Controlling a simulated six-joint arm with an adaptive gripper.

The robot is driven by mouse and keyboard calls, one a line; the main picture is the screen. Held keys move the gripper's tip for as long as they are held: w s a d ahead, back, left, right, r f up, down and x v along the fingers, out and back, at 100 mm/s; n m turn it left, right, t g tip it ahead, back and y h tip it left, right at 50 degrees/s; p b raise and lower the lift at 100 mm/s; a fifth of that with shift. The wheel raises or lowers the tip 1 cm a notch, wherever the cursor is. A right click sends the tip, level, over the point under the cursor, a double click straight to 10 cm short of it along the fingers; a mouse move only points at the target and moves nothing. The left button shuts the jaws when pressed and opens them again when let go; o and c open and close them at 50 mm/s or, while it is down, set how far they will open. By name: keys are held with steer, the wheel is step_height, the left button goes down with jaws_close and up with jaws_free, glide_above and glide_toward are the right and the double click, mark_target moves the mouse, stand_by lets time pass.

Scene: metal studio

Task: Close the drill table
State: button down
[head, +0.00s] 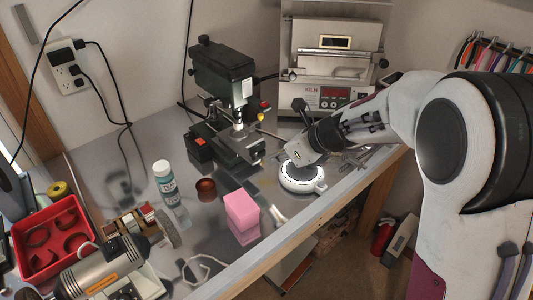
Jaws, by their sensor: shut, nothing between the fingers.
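The drill press (222,72) stands at the back middle of the bench, with a dark green head and a silver chuck. Its drill table (238,145) is the dark plate low in front of the column, below the chuck. My gripper (276,161) is shut and empty, just right of the drill table and close to its right edge. I cannot tell whether the fingertips touch the table. The gripper points down and to the left, above and behind a round white cup-like thing.
A kiln (330,70) stands behind my gripper. The white round thing (301,178) sits below it. A pink block (241,212), a brown cup (206,188), a bottle (166,183), a bench grinder (110,265) and a red tray (22,262) stand left and front. The bench edge is close.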

steer(key=v, duration=0.9)
steer(key=shift+r, duration=0.4)
steer(key=shift+d+n, duration=0.1)
steer(key=shift+n, duration=0.2)
steer(key=s+d+f+n+g+h, duration=0.2)
steer(key=s+d+f+n+h, duration=0.15)
steer(key=s+n, duration=0.85)
steer(key=s+d+r+n+t+h, duration=0.1)
steer(key=s+d+r+n+h, duration=0.1)
steer(key=s+d+n, duration=0.3)
steer(key=s+d+r+n+t+h, duration=0.1)
steer(key=s+d+r+n, duration=0.2)
steer(key=s, duration=0.9)
steer(key=shift+s+d+n+h, duration=0.35)
steer(key=shift+d+n, duration=0.75)
steer(key=shift+n, duration=1.2)
